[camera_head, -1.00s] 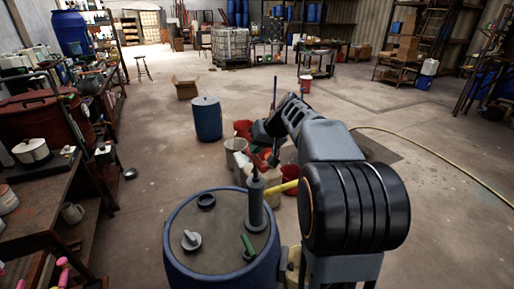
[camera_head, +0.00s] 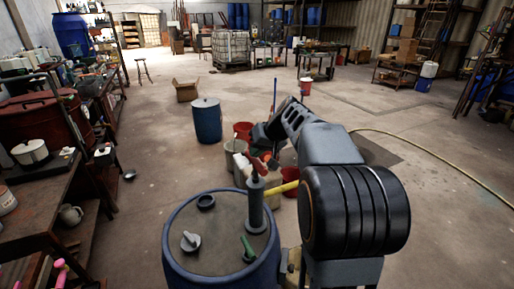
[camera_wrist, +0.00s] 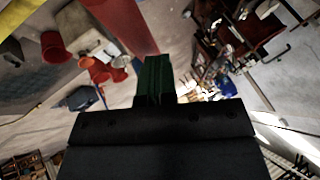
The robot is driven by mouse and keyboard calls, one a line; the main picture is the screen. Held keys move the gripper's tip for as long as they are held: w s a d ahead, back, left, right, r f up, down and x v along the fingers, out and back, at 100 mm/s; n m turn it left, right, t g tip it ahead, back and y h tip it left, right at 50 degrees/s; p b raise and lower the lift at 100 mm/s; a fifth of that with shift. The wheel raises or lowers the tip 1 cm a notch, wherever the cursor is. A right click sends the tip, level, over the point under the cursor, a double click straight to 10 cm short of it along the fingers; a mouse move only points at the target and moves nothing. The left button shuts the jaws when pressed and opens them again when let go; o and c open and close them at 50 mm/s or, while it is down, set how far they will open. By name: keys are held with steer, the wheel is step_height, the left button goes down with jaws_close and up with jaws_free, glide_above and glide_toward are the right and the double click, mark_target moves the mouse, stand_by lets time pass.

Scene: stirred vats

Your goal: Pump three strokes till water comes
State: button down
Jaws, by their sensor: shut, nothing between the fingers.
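The hand pump (camera_head: 255,205) stands upright as a grey cylinder on the lid of a blue drum (camera_head: 180,262). Its yellow spout (camera_head: 285,187) points right. Its red handle (camera_head: 259,166) shows at the pump top in the head view. In the wrist view a broad red bar (camera_wrist: 122,22), apparently this handle, runs close past my fingertips. My gripper (camera_wrist: 157,72) has dark green fingers closed together with nothing held. It is near the handle; I cannot tell whether it touches. My arm hides part of this area in the head view.
A grey cap (camera_head: 191,241), a dark ring (camera_head: 205,201) and a green-handled item (camera_head: 248,246) lie on the lid. Buckets and jugs crowd behind the pump. A smaller blue drum (camera_head: 207,121) stands farther back.

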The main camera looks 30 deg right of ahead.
mark_target(257, 159)
steer(key=shift+f+b, duration=1.4)
steer(key=shift+f, duration=0.4)
stand_by(0.9)
steer(key=shift+r, duration=0.1)
steer(key=shift+r+p, duration=2.95)
steer(key=shift+r, duration=1)
steer(key=shift+r, duration=0.1)
step_height(257, 159, up, 6)
steer(key=p, duration=0.4)
stand_by(0.4)
